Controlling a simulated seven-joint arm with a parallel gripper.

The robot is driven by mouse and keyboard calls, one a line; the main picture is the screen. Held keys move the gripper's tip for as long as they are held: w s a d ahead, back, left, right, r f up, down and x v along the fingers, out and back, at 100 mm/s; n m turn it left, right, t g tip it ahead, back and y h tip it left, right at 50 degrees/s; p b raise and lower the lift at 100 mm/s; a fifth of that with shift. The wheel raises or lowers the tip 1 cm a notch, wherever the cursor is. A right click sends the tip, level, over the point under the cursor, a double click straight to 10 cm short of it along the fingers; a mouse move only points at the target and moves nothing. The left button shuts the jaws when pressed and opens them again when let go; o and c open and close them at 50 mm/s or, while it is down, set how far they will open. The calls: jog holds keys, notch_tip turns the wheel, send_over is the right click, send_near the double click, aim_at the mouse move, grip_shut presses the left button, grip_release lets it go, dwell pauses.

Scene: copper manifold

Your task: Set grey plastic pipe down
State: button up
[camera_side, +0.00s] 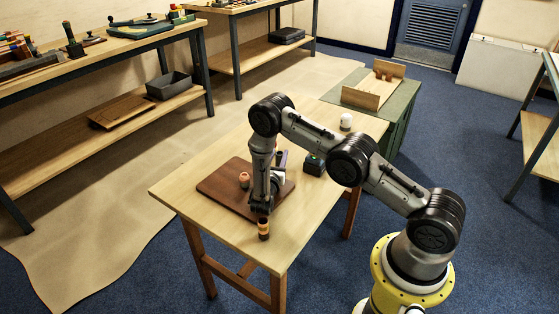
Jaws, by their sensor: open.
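My gripper (262,207) points down over the near part of a brown board (217,186) on the wooden table. Its jaws are small here and partly hidden by the wrist; they are open. I cannot clearly pick out the grey plastic pipe. A short dark grey piece (281,157) stands just behind my wrist, but I cannot tell if it is the pipe. A copper-coloured fitting (244,180) sits on the board, left of my gripper. A copper and dark cylinder (264,229) stands upright just in front of my gripper, near the table's front edge.
A dark block (313,165) and a white rounded object (346,121) stand at the table's right and far side. The wooden table (172,190) is clear at its left end. A green bench (392,108) with wooden panels adjoins the far end.

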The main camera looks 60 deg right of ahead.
aim_at(280, 152)
jog(key=shift+f, duration=0.3)
jog(key=x, duration=0.5)
jog(key=shift+f, duration=0.1)
grip_shut()
